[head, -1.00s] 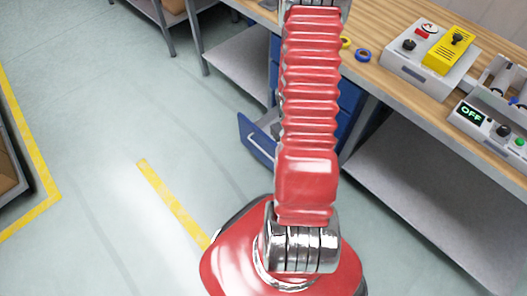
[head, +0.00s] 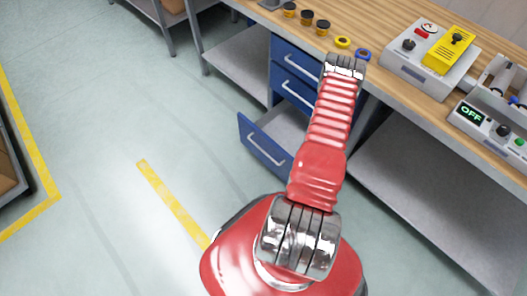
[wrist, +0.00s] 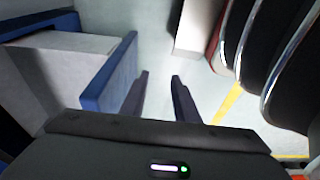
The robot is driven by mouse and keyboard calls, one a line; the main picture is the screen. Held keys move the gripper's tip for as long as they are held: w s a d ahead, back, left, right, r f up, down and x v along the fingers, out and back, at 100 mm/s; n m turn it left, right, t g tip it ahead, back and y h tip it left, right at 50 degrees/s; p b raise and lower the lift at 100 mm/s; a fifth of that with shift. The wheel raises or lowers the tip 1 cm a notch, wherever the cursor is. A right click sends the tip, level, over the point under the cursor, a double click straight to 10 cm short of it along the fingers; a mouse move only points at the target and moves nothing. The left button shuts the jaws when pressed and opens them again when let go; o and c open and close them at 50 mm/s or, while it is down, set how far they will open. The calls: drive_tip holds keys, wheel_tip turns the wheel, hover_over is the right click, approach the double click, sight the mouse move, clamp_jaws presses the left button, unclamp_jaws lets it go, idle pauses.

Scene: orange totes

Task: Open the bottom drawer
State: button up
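The bottom drawer of the blue cabinet is pulled out, its blue front (head: 268,147) well clear of the cabinet face and its grey inside showing. It has a silver bar handle. In the wrist view, a blue panel that looks like the drawer front (wrist: 108,78) stands just left of my gripper (wrist: 159,76). My gripper's two dark fingers are apart, with only floor seen between them. I cannot tell whether the left finger touches the panel. In the head view my gripper is hidden behind the arm.
Two upper blue drawers (head: 297,92) are closed. The wooden bench top (head: 375,40) holds a yellow-topped control box (head: 449,50), yellow and blue rings and small dark-capped jars. A grey lower shelf (head: 425,190) lies right of the cabinet. The floor left of the drawer is clear.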

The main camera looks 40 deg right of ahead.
drive_tip(key=a+f+n+t, duration=0.1)
drive_tip(key=a+f+t, duration=0.15)
drive_tip(key=f, duration=0.25)
drive_tip(key=n+t+h, duration=0.5)
drive_tip(key=n+t, duration=0.2)
drive_tip(key=t, duration=0.3)
approach(263, 151)
drive_tip(key=s, duration=0.4)
drive_tip(key=shift+w+a+r, duration=0.2)
drive_tip(key=shift+w+a, duration=0.05)
drive_tip(key=shift+a, duration=0.15)
drive_tip(key=shift+w, duration=0.1)
drive_tip(key=shift+f+x, duration=0.15)
drive_tip(key=shift+x, duration=3.25)
drive_tip(key=shift+f+x, duration=0.1)
drive_tip(key=shift+x, duration=3.3)
drive_tip(key=shift+c, duration=0.5)
drive_tip(key=shift+a, duration=0.1)
clamp_jaws()
